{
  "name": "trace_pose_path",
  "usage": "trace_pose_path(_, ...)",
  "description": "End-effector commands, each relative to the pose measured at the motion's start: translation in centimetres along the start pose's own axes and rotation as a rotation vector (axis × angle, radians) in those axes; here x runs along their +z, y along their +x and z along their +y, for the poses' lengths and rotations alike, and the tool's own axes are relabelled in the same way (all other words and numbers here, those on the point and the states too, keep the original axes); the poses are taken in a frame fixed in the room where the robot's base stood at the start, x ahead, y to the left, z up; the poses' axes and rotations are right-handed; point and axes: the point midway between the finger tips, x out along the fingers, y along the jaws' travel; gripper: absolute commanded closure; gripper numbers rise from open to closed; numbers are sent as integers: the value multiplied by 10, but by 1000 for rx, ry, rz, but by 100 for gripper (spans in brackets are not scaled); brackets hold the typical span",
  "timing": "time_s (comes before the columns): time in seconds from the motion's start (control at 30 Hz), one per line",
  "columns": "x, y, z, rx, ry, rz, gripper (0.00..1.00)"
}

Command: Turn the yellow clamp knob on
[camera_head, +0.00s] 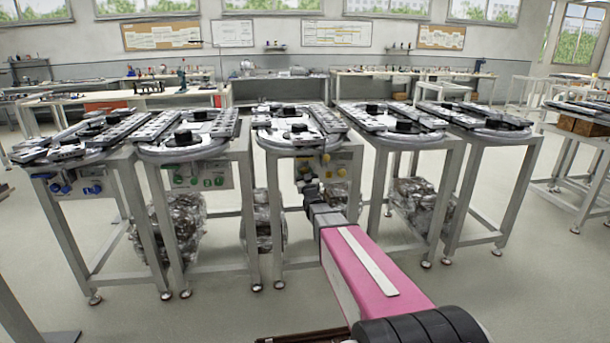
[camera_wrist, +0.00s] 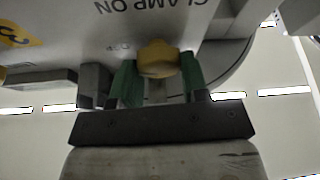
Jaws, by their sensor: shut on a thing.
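The yellow clamp knob (camera_wrist: 158,56) sits on a pale panel (camera_wrist: 70,35) in the wrist view, with the upside-down label CLAMP ON beside it. My gripper (camera_wrist: 158,80) has its two green fingers on either side of the knob and is shut on it. In the head view my gripper (camera_head: 308,180) reaches the front panel of the middle station, where other yellow knobs (camera_head: 326,158) show to its right. The gripped knob is hard to make out there, and the knob's turned position is unclear.
Stations with round tracks stand on both sides, one with blue knobs (camera_head: 92,189) and one with green knobs (camera_head: 213,182). A yellow label (camera_wrist: 15,35) and a grey block (camera_wrist: 42,80) are left of the knob. Metal table legs stand near my arm; the floor in front is clear.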

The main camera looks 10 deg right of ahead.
Motion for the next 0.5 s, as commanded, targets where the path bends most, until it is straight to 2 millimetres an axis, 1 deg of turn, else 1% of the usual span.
trace_pose_path(0.17, 0, 0, 0, 49, 119, 1, 82)
trace_pose_path(0.5, 0, 0, 0, 171, 414, 0, 82)
